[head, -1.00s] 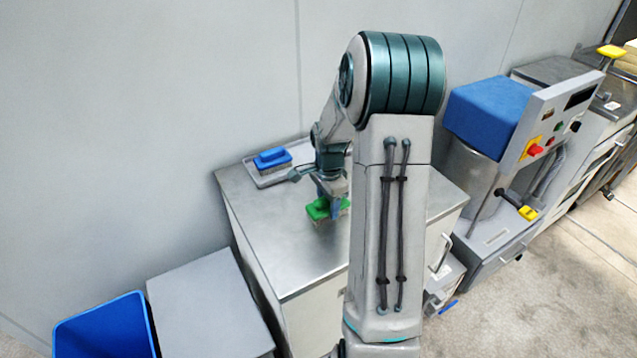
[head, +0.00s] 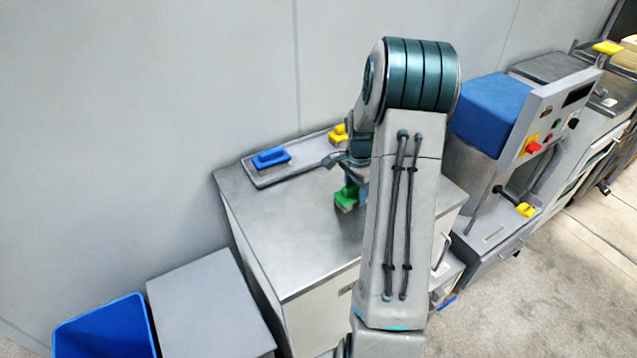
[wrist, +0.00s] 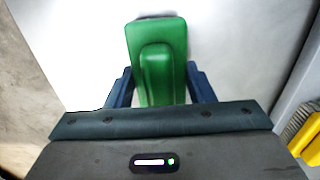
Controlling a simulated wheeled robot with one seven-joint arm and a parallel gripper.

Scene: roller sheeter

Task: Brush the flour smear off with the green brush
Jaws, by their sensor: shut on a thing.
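The green brush (head: 345,197) is over the steel worktop (head: 290,240), to the right of its middle. My gripper (head: 352,185) is shut on it from above, partly hidden behind my arm in the head view. In the wrist view the green brush (wrist: 157,60) stands between the two blue fingers of my gripper (wrist: 160,88). I cannot tell whether the bristles touch the worktop. I cannot make out a flour smear on the visible steel.
A grey tray (head: 305,168) at the back of the worktop holds a blue brush (head: 270,159) and a yellow brush (head: 338,134). A blue bin (head: 105,325) stands at the lower left. The machine with a blue cover (head: 490,108) stands at the right.

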